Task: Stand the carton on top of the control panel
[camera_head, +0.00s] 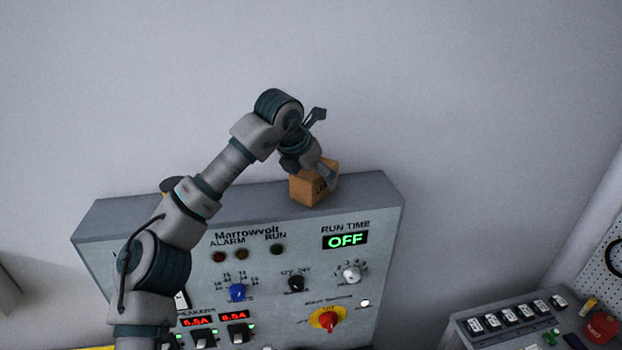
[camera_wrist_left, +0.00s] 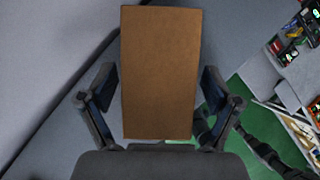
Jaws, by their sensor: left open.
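The carton (camera_head: 308,190) is a small brown box on top of the grey control panel (camera_head: 385,198), toward the panel's right end. It looks upright, and its base appears to meet the panel top. My left gripper (camera_head: 328,178) reaches down to the carton from above. In the left wrist view the carton (camera_wrist_left: 160,75) fills the space between the two fingers of my left gripper (camera_wrist_left: 158,95). The fingers are open, one on each side, with a narrow gap on the left; contact on the right is hard to tell. My right gripper is not in view.
The panel front carries lamps, knobs, a red rotary switch (camera_head: 327,319) and a green OFF display (camera_head: 345,240). A dark round object (camera_head: 172,184) shows on the panel top behind my arm. A second switch box (camera_head: 515,318) and a red item (camera_head: 601,328) are at lower right.

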